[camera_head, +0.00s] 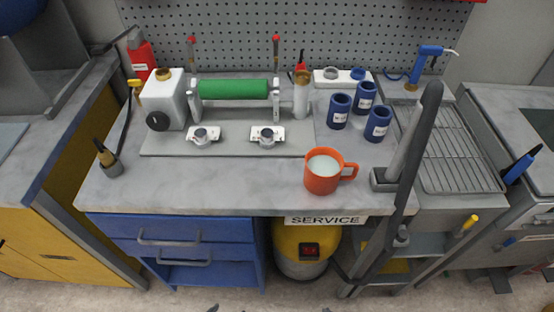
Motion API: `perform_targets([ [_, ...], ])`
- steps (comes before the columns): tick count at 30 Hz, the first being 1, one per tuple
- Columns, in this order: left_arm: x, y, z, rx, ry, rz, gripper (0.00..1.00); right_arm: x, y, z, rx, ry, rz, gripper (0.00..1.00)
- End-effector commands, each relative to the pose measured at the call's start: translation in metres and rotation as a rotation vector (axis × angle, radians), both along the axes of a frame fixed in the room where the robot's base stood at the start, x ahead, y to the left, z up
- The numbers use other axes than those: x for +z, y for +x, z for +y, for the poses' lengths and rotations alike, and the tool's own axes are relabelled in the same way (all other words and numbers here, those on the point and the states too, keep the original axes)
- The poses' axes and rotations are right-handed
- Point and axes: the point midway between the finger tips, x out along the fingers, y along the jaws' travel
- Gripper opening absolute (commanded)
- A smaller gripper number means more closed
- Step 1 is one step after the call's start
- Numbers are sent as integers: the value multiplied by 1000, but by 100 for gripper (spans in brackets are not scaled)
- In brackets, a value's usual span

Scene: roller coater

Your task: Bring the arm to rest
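Neither of my grippers can be made out in the head view. A few small dark tips show at the bottom edge, too cut off to identify. The bench (240,188) has a green roller (234,89) mounted across two upright supports on a grey base plate (165,146). An orange mug (319,179) with white liquid stands near the bench's front edge, its handle to the right. Nothing of mine is seen touching these things.
A grey and black pole-like piece (404,150) rises at the bench's right front. Several blue cans (339,110) stand behind the mug. A wire rack (460,160) is at the right. A blue drawer unit (196,230) and a yellow canister (300,262) are below.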

Motion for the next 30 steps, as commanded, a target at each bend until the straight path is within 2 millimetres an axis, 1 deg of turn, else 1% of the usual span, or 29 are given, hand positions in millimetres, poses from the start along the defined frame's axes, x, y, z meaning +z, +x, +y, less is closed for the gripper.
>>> perform_targets([
  [1, -30, -5, -2, -3, -5, -8, 65, -30, -5, 1, 3, 3, -10, 0],
  [3, -49, -11, -3, -7, -11, -26, 65, -49, -11, 3, 7, 11, -26, 0],
  [6, -67, -18, -5, -11, -18, -45, 65, -67, -17, 5, 11, 18, -45, 0],
  [7, -70, -19, -6, -11, -20, -49, 65, -70, -18, 5, 11, 20, -50, 0],
  [11, -76, -21, -6, -13, -24, -61, 65, -76, -21, 6, 13, 23, -62, 0],
  [30, -75, -22, -6, -13, -24, -61, 65, -75, -21, 6, 13, 23, -62, 0],
])
